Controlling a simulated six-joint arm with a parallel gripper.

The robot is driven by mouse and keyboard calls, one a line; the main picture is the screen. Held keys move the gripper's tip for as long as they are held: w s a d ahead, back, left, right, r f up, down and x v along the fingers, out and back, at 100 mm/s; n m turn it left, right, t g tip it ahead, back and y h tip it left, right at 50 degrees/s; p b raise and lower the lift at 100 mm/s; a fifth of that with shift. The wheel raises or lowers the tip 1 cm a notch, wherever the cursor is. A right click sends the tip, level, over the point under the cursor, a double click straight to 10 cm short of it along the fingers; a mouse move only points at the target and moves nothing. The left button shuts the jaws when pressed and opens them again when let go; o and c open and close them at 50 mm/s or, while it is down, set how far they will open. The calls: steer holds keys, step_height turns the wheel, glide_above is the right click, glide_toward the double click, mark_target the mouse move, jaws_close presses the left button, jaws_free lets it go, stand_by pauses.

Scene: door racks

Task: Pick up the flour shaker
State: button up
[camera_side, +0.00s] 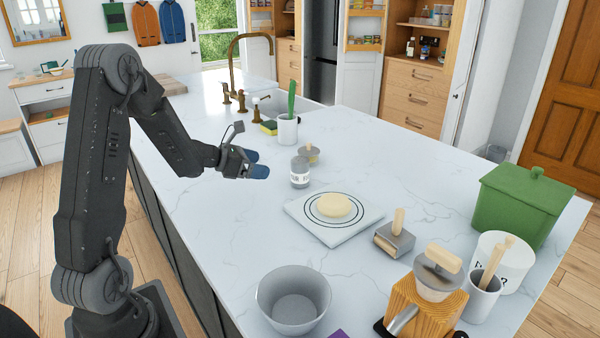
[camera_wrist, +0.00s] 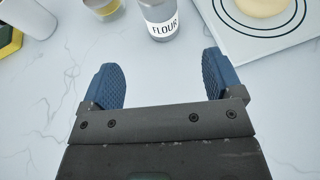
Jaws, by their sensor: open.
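The flour shaker (camera_side: 300,172) is a small grey cylinder standing upright on the white marble counter. In the wrist view the shaker (camera_wrist: 160,20) shows a white label reading FLOUR, and its upper part is cut off by the top edge. My gripper (camera_side: 259,164) is to the left of the shaker in the side view, apart from it. In the wrist view my gripper (camera_wrist: 165,80) has its two blue fingers spread wide with nothing between them. The shaker lies just ahead of the fingertips, roughly in line with the gap.
A small jar with a yellow band (camera_side: 309,154) stands close behind the shaker. A white board (camera_side: 292,207) with a dough round (camera_side: 334,205) lies at its front right. A white cup (camera_side: 287,131) and a sponge (camera_side: 268,128) are farther back. Bare counter lies between gripper and shaker.

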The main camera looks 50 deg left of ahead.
mark_target(299, 171)
steer(key=x, duration=1.3)
steer(key=shift+w+f, duration=0.15)
steer(key=shift+w, duration=0.2)
steer(key=shift+c, duration=0.4)
steer(key=c, duration=1)
